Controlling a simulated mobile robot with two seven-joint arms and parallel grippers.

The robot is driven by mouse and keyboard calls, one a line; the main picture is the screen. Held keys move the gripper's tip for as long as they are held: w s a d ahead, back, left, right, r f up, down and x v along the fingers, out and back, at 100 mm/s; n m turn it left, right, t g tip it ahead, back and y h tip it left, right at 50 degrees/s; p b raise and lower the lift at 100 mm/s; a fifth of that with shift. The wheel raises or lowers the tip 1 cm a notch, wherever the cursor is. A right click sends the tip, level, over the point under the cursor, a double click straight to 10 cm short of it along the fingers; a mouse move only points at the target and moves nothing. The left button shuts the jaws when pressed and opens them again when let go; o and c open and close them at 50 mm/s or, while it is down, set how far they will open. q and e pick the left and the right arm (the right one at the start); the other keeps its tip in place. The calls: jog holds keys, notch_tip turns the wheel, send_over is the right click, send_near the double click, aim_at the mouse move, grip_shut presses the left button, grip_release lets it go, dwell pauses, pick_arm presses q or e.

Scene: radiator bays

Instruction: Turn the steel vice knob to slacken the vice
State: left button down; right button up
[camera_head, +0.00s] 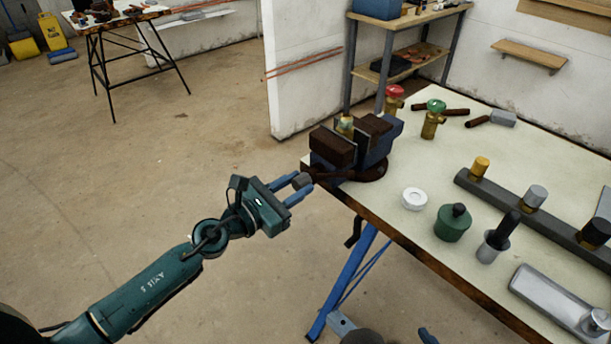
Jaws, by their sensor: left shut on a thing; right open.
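The blue vice (378,158) with rusty brown jaws stands at the near left corner of the workbench. A small brass fitting (345,124) shows between its jaws. The dark grey steel vice knob (303,181) sticks out at the vice's left front, past the bench edge. My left gripper (297,189) is shut on the knob, one blue finger on each side of it. The fingers partly hide the knob. My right gripper (384,330) shows only partly at the bottom edge, with its fingers apart, empty and below the bench edge.
The workbench (400,228) holds a white ring (414,198), a green pot (453,222), a dark pipe (507,206) with capped stubs, a grey block (548,298) and green-knobbed (433,119) and red-knobbed (394,98) valves. A white partition (300,70) stands behind.

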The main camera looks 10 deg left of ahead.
pick_arm(q)
jog(key=n, duration=0.2)
jog(key=n+p, duration=0.1)
jog(key=n, duration=0.3)
jog(key=shift+r+p, duration=0.25)
jog(key=shift+p, duration=0.15)
jog(key=n+p, duration=0.2)
jog(key=n, duration=0.4)
jog(key=shift+r, duration=0.15)
jog(key=n+p, duration=0.2)
jog(key=shift+n, duration=0.4)
jog(key=n+p, duration=0.2)
jog(key=n, duration=0.2)
jog(key=shift+n, duration=0.4)
jog(key=shift+f+n, duration=0.3)
jog(key=shift+n, duration=0.5)
jog(key=c, duration=1.3)
grip_release()
jog(key=shift+w, duration=0.1)
pick_arm(e)
jog(key=d+r, duration=0.1)
jog(key=d+g+h, duration=0.1)
jog(key=d, duration=0.1)
jog(key=shift+s+r+m+h, duration=0.3)
jog(key=shift+s+r+m, duration=0.1)
pick_arm(q)
jog(key=shift+f, duration=0.15)
pick_arm(e)
jog(key=shift+f, duration=0.1)
